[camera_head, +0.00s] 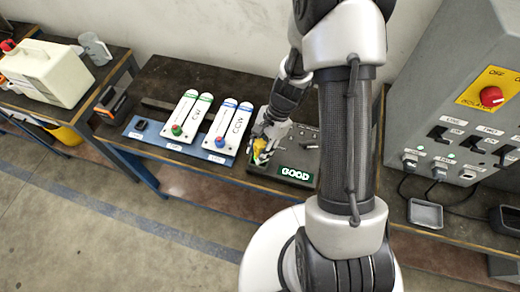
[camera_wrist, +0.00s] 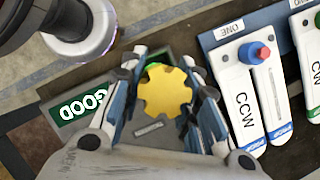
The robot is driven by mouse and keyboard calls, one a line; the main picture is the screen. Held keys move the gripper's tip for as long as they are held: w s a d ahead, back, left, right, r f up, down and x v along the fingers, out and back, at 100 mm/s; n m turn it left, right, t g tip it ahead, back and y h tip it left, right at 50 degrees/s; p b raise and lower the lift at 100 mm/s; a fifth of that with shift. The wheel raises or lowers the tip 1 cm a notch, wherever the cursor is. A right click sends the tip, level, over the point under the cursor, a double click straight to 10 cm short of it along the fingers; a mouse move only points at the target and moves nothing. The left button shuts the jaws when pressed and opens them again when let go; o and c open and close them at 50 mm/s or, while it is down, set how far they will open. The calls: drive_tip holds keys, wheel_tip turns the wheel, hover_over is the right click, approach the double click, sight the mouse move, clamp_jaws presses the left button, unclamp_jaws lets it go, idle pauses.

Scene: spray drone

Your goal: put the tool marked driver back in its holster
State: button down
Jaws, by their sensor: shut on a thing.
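My gripper (camera_head: 264,138) is at a dark box with a lit GOOD sign in the head view. In the wrist view my gripper (camera_wrist: 166,92) has its two fingers on either side of a yellow notched disc (camera_wrist: 165,92) and is shut on it. The disc's yellow also shows in the head view (camera_head: 259,151). What lies under the disc is hidden, so I cannot tell whether it is fixed to the box. I can read no driver mark. An orange and black object (camera_head: 112,103) stands at the left end of the workbench; I cannot tell whether it is the driver or a holster.
The GOOD sign (camera_head: 295,174) is on the box's front. A grey switch cabinet (camera_head: 425,100) stands at right.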

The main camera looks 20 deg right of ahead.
drive_tip(key=shift+f, duration=0.2)
drive_tip(key=c, duration=1.2)
unclamp_jaws()
drive_tip(key=p+v, duration=0.4)
drive_tip(key=v, duration=0.8)
drive_tip(key=s+a+r+n+t+h, duration=0.1)
drive_tip(key=s+a+r+n, duration=0.15)
drive_tip(key=r, duration=0.45)
drive_tip(key=s+a+r+n+t+h, duration=0.1)
drive_tip(key=s+r+n, duration=0.1)
drive_tip(key=r+n, duration=0.35)
drive_tip(key=s+r+n+t+h, duration=0.2)
drive_tip(key=s+r+n+t, duration=0.2)
drive_tip(key=s+r, duration=0.6)
drive_tip(key=shift+s+a+r+n, duration=0.3)
drive_tip(key=shift+s+a+n, duration=0.2)
drive_tip(key=shift+s+n, duration=0.6)
